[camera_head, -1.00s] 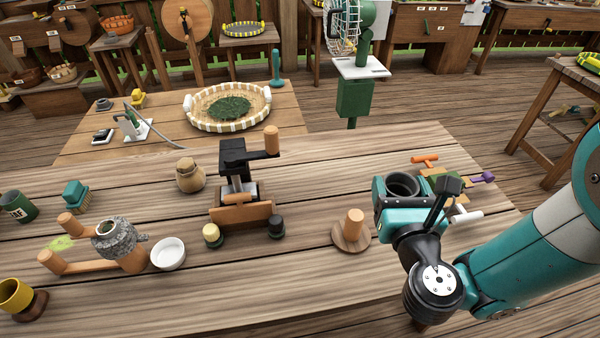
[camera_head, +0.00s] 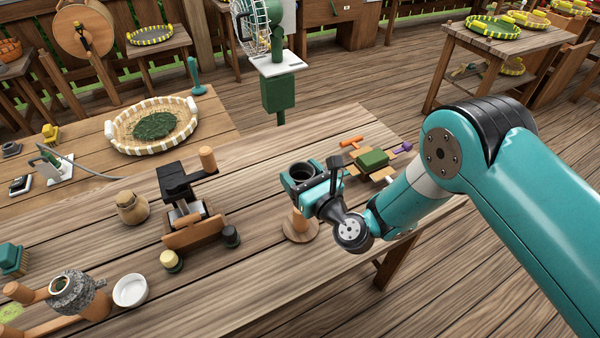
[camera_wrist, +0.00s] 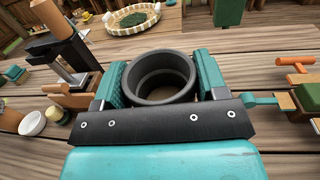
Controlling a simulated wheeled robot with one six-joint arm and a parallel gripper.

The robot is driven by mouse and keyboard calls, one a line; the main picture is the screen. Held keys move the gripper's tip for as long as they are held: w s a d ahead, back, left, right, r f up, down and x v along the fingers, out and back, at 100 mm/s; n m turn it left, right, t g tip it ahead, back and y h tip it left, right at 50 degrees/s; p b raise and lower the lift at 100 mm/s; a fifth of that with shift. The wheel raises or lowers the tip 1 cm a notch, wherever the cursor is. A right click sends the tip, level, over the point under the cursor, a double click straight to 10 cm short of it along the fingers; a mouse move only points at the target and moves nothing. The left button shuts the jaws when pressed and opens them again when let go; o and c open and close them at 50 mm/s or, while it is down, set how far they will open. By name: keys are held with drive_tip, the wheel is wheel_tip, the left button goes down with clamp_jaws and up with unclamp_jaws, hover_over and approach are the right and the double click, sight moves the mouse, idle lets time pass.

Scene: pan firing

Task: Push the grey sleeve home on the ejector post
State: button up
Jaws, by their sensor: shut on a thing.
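The grey sleeve (camera_head: 303,172) is a dark, short open ring, held mouth up between the teal jaws of my gripper (camera_head: 311,184). The wrist view shows the sleeve (camera_wrist: 137,88) with a jaw pressed on each side, and brown shows faintly through its bore. The ejector post (camera_head: 299,221) is an upright wooden peg on a round wooden base (camera_head: 297,236). In the head view it stands just below the sleeve in the picture, with my gripper overlapping its upper right side. The sleeve appears apart from the post. I cannot make out the post in the wrist view.
A wooden press with a black head (camera_head: 175,178) stands left of the post, with small yellow-topped (camera_head: 171,259) and black-topped (camera_head: 231,235) pots before it. A green block (camera_head: 371,159) and coloured-handled tools lie at right. Bare table lies in front of the post.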

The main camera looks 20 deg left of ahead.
drive_tip(key=shift+s+b, duration=0.2)
drive_tip(key=shift+b, duration=0.1)
drive_tip(key=shift+f+b, duration=2.1)
drive_tip(key=shift+f, duration=0.25)
drive_tip(key=shift+f+b, duration=0.6)
drive_tip(key=shift+f, duration=0.15)
drive_tip(key=shift+r+p, duration=0.4)
drive_tip(key=shift+r, duration=0.15)
drive_tip(key=shift+f+b, duration=4)
drive_tip(key=shift+f, duration=0.6)
drive_tip(key=o, duration=1.4)
drive_tip(key=shift+s, duration=0.15)
